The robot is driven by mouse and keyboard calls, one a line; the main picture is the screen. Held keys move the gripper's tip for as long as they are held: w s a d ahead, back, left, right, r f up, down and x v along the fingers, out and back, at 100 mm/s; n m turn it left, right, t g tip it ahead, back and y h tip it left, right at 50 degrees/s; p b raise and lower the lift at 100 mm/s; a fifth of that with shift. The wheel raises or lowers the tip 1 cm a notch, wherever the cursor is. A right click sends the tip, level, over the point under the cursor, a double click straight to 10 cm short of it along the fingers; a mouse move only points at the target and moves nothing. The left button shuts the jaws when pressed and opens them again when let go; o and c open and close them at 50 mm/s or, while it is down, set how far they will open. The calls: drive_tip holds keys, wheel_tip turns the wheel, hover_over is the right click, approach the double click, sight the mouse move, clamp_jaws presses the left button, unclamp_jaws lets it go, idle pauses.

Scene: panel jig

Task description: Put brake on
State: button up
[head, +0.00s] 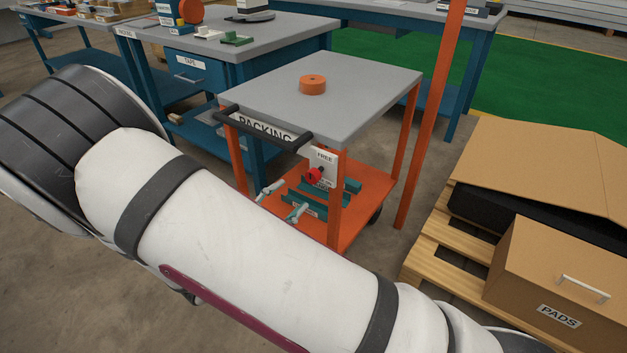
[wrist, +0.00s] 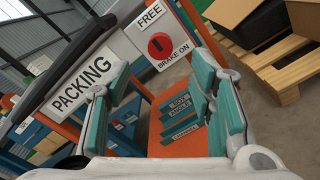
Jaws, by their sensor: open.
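The brake is a red round knob (wrist: 159,46) with a dark bar across it, on a pale plate (wrist: 135,40) on the cart's frame. The plate reads FREE above the knob and BRAKE ON below. I cannot tell which label the knob points to. In the head view the knob (head: 314,175) sits under the corner of the grey cart top (head: 350,90). My gripper (wrist: 163,78) is open and empty, teal pads apart, facing the plate and short of the knob. In the head view my arm hides most of the gripper; its pale fingers show below the knob.
A black handle (wrist: 75,50) and a PACKING sign (wrist: 83,82) are left of the knob. The orange lower shelf (wrist: 170,130) holds teal labelled pieces. An orange round item (head: 312,85) sits on the cart top. A pallet (head: 425,262) with cartons stands right.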

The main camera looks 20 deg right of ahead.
sight(311, 178)
drive_tip(key=b+x, duration=0.2)
drive_tip(key=x, duration=0.8)
drive_tip(key=shift+w+d+b, duration=0.15)
drive_tip(key=shift+d+b, duration=0.1)
drive_tip(key=shift+b, duration=0.05)
drive_tip(key=shift+c, duration=0.5)
clamp_jaws()
